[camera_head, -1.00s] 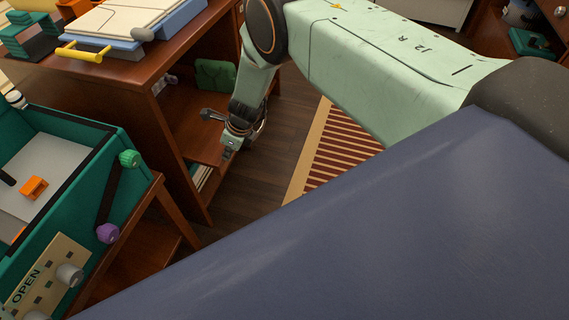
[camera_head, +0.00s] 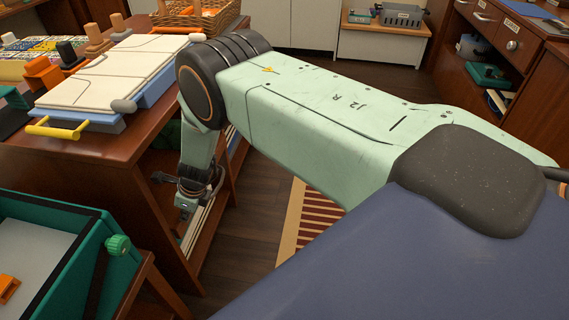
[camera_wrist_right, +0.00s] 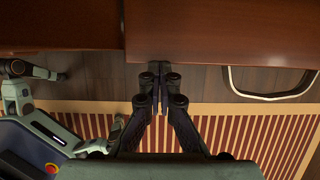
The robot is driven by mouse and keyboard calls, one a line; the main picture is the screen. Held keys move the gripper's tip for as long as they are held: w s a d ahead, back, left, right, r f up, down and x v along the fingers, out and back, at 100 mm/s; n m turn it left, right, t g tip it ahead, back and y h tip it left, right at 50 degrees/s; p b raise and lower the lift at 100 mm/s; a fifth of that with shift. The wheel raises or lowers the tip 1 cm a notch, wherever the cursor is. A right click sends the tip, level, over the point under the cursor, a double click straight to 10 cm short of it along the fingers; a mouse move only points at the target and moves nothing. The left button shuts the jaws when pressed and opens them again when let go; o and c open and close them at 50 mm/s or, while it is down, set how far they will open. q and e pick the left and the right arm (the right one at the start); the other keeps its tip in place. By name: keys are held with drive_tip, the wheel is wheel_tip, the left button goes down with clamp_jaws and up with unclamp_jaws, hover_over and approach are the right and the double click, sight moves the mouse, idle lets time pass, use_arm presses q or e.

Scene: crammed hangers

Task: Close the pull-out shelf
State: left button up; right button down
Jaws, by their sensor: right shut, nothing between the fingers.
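In the right wrist view, a brown wooden board (camera_wrist_right: 225,35) with a straight front edge, which looks like the pull-out shelf, stands out nearer than the wood at its left. A pale loop handle (camera_wrist_right: 268,96) shows below its right part. My right gripper (camera_wrist_right: 159,70) is shut and empty, its tips at or just before the board's edge left of the handle; contact is unclear. In the head view my right gripper (camera_head: 184,212) hangs low beside the wooden cabinet (camera_head: 120,165); my arm hides much of the shelf area. My left gripper is not in view.
A blue-and-white tray (camera_head: 115,80) with a yellow handle (camera_head: 55,130) sits on the cabinet top. A teal box (camera_head: 60,265) stands front left. A striped rug (camera_head: 312,215) lies on the floor at right. Dark floor between cabinet and rug is clear.

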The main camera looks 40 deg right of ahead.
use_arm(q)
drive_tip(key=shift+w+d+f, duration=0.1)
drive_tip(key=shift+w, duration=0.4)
use_arm(e)
drive_tip(key=shift+w+a+f, duration=0.15)
drive_tip(key=shift+w+a, duration=0.1)
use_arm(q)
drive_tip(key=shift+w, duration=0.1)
use_arm(e)
drive_tip(key=shift+s, duration=0.1)
